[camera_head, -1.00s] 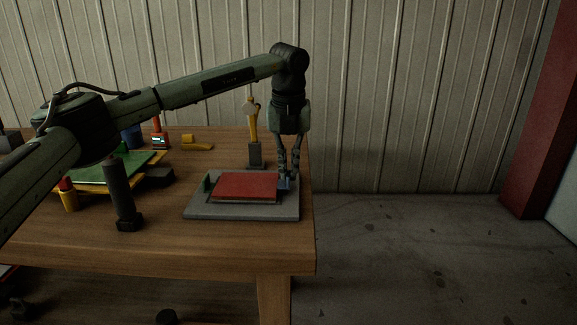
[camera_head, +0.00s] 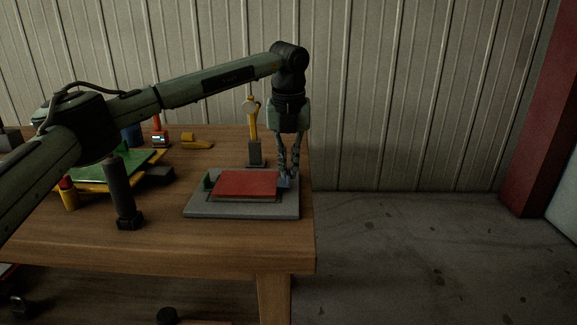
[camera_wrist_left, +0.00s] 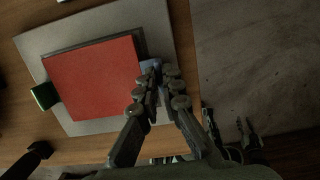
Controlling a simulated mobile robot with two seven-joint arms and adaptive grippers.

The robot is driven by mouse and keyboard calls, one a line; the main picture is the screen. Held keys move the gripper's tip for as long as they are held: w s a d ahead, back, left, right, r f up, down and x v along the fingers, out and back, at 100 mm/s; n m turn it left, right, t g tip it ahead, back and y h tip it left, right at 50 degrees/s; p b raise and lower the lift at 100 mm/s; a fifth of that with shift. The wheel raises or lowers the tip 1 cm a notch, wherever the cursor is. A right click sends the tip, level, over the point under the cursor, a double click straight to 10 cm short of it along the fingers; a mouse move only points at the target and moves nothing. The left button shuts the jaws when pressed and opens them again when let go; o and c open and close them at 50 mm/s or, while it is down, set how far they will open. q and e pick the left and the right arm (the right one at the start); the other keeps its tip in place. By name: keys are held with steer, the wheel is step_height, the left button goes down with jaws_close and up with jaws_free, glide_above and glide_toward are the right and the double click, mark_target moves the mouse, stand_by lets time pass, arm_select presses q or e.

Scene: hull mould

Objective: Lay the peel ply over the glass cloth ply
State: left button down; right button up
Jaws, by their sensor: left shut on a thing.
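The red sheet, which looks like the peel ply (camera_head: 246,184), lies over a grey mould plate (camera_head: 240,212) near the table's right end. It also shows in the left wrist view (camera_wrist_left: 95,78), with a green block (camera_wrist_left: 45,95) at its left edge and a blue tab (camera_wrist_left: 149,67) at its right edge. My left gripper (camera_head: 287,178) points down at the sheet's right edge, its fingers closed at the blue tab (camera_wrist_left: 160,80). The glass cloth ply cannot be made out; a thin dark border shows along the red sheet's edge.
A yellow-handled tool in a dark stand (camera_head: 254,150) is behind the plate. A dark upright cylinder (camera_head: 120,195) stands to its left. A green sheet (camera_head: 105,168) on a yellow board lies farther left. The table ends just right of the plate.

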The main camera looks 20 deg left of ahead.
arm_select(q)
steer(key=shift+f, duration=0.3)
stand_by(0.5)
steer(key=c, duration=1.6)
jaws_free()
steer(key=shift+o, duration=0.5)
steer(key=o, duration=0.4)
steer(key=shift+o, duration=0.2)
steer(key=shift+r, duration=0.1)
